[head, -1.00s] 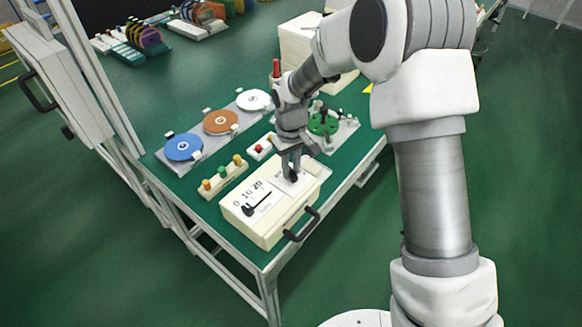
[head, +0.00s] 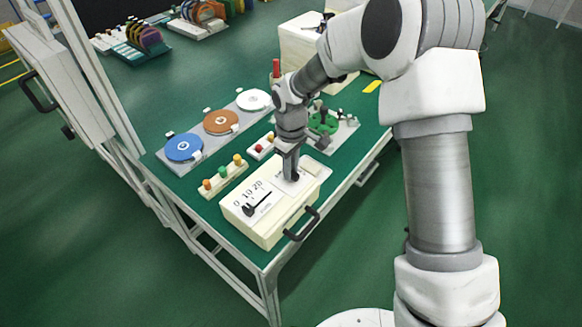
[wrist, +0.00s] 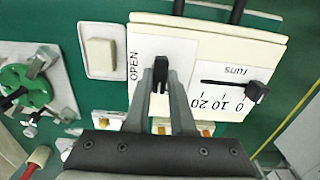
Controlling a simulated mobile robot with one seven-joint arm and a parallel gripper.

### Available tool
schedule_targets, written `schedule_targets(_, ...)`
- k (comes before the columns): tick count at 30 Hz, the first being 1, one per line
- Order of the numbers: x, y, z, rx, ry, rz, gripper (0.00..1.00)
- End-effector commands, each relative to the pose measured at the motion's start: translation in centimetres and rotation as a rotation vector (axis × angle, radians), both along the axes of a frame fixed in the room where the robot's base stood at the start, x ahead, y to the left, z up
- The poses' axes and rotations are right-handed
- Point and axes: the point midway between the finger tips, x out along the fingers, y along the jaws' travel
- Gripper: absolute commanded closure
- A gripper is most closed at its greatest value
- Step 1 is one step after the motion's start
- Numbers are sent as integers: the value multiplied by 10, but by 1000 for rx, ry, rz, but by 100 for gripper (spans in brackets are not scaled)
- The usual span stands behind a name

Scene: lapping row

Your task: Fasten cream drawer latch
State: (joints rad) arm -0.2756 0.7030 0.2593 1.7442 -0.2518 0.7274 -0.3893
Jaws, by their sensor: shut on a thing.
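The cream drawer box (head: 262,228) stands at the front corner of the green bench, with a black bar handle (head: 302,224) on its front. On its top is a white plate marked OPEN (wrist: 182,50) in the wrist view. My gripper (wrist: 161,82) points down at this plate, shut on a small black latch (wrist: 161,68). The fingers hide part of the latch, and the word OPEN lies beside it. In the head view, my gripper (head: 291,176) covers most of the latch.
A dial with a black pointer (wrist: 256,91) and scale 0, 10, 20 lies beside the plate. A cream block on a pale plate (wrist: 100,53), a button strip (head: 222,177), coloured discs (head: 220,122) and a green wheel fixture (head: 322,123) stand nearby.

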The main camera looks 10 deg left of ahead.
Motion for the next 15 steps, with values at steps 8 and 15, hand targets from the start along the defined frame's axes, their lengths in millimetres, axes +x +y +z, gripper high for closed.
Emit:
schedule_targets(8, 1, 0, 1, 1, -3, 2, 60)
schedule_targets(15, 0, 0, 0, 0, -1, 0, 48)
